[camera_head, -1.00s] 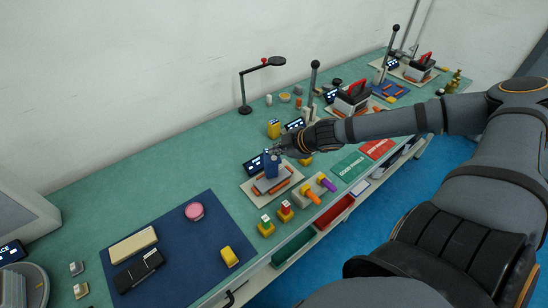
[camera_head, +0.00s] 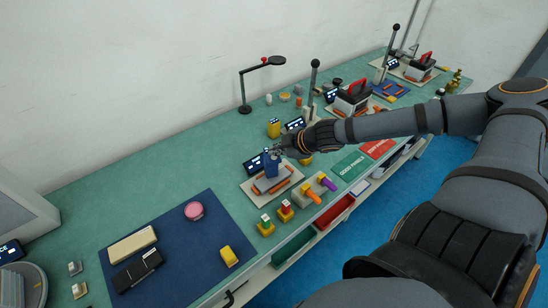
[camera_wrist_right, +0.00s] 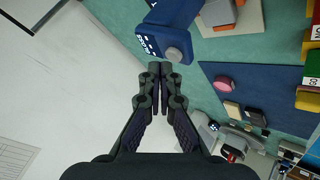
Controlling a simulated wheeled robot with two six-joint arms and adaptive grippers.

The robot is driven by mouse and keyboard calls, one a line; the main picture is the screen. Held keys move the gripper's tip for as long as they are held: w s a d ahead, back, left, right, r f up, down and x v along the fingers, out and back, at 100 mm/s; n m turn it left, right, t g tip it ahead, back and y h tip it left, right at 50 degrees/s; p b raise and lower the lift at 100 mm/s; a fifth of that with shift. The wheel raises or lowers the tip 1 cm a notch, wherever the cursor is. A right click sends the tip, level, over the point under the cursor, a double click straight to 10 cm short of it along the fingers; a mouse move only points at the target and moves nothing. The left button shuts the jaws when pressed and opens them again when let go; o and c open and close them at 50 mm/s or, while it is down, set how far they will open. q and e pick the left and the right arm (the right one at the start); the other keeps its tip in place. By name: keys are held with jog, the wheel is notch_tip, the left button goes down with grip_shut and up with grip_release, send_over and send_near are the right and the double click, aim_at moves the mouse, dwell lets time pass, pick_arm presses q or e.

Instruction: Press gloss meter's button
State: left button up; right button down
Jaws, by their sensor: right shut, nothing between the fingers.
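A blue device (camera_head: 271,165), which I take to be the gloss meter, stands on a light base plate on the green bench. In the right wrist view the blue device (camera_wrist_right: 165,42) shows a dark face with white markings and a round grey button (camera_wrist_right: 174,54). My right gripper (camera_head: 277,152) is shut and empty at the top of the device, and partly hides it. In the right wrist view its fingertips (camera_wrist_right: 160,68) are just beside the button; I cannot tell whether they touch it. My left gripper is not in view.
A dark blue mat (camera_head: 190,262) with a pink round puck (camera_head: 194,211) and a yellow block (camera_head: 228,256) lies to the left. Red and green button blocks (camera_head: 285,210) stand in front. A black desk lamp (camera_head: 244,90) stands behind. Bench space at the back left is clear.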

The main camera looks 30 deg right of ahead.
aim_at(276, 158)
jog(key=shift+f+b, duration=0.4)
jog(key=shift+f, duration=0.15)
dwell(0.6)
jog(key=shift+r, duration=0.15)
jog(key=shift+r+p, duration=0.7)
jog(key=shift+p, duration=0.15)
notch_tip(276, 158, up, 5)
jog(key=p, duration=0.5)
dwell(0.7)
